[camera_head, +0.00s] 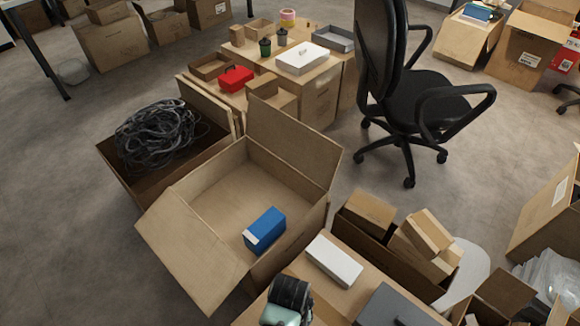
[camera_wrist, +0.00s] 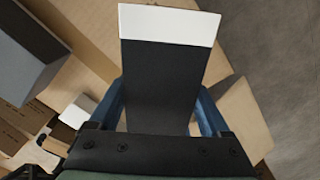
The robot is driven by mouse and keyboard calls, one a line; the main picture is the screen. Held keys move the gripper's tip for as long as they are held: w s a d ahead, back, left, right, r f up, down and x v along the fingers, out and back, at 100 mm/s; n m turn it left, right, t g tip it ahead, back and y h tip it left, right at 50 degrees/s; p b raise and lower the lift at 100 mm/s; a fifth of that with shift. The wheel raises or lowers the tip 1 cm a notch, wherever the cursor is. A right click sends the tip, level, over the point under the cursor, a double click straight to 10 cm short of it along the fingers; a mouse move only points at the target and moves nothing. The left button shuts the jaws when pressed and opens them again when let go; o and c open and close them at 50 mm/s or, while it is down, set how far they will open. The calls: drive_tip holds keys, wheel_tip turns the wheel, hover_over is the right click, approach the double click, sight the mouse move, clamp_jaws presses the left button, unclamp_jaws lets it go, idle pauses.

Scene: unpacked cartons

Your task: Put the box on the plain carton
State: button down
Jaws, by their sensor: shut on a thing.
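In the wrist view my gripper (camera_wrist: 160,92) has its two blue fingers on either side of a dark box (camera_wrist: 162,68) with a white end (camera_wrist: 170,23). It is shut on this box, which points away from the palm. In the head view a dark and pale green part of my arm shows at the bottom edge; I cannot make out the held box there. Near it a closed carton (camera_head: 355,285) carries a white box (camera_head: 333,260) and a dark grey box (camera_head: 395,308). I cannot tell for sure which carton is the plain one.
A large open carton (camera_head: 193,238) holds a blue box (camera_head: 264,230). Behind it an open carton holds tangled black cables (camera_head: 157,134). An open carton (camera_head: 378,232) with small cartons stands right of centre. A black office chair (camera_head: 430,100) stands behind. Floor is clear at far left.

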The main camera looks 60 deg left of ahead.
drive_tip(key=shift+f+b, duration=0.6)
drive_tip(key=shift+f, duration=1.2)
drive_tip(key=shift+f, duration=0.15)
unclamp_jaws()
wheel_tip(320, 180, up, 12)
drive_tip(key=p, duration=0.4)
